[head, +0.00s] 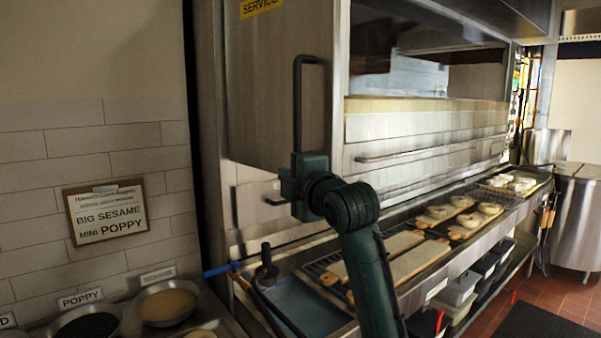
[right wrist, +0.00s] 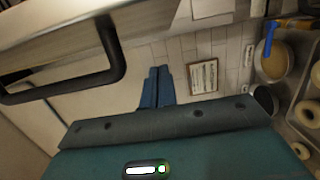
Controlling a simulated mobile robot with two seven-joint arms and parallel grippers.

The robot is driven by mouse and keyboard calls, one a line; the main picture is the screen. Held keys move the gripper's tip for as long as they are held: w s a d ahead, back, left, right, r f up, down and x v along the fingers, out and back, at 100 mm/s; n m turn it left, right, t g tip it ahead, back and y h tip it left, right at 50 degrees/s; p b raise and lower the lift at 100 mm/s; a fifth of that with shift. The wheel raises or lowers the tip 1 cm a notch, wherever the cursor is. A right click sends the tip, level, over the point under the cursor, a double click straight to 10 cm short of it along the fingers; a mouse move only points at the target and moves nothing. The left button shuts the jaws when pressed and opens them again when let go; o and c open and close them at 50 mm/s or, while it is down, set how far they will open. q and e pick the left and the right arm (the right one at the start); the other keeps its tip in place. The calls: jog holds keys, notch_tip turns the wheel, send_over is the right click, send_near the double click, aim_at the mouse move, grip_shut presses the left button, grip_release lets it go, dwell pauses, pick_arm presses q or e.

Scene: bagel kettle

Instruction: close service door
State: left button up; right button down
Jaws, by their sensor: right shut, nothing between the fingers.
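The service door (head: 265,100) is a steel panel with a yellow SERVICE label (head: 260,6) at its top. It stands out from the steel unit, and an opening (head: 430,75) shows to its right. Its black bar handle (head: 298,100) is upright near the right edge and also shows at upper left in the right wrist view (right wrist: 118,60). My right gripper (head: 272,202) is at the door's lower edge, below the handle. Its blue fingers (right wrist: 157,88) are shut, empty and apart from the handle. I cannot tell whether it touches the door. My left gripper is not in view.
A counter with bagels (head: 465,218) and long boards (head: 415,262) runs below the unit to the right. Bowls (head: 168,303) stand at lower left. A clipboard sign (head: 106,211) hangs on the tiled wall. Red floor is free at far right.

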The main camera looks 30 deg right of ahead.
jog(key=shift+w+d, duration=0.25)
jog(key=shift+d, duration=0.4)
jog(key=shift+w+d, duration=0.25)
jog(key=shift+d, duration=0.45)
jog(key=shift+w+d, duration=0.25)
jog(key=shift+d, duration=0.4)
jog(key=shift+d, duration=0.1)
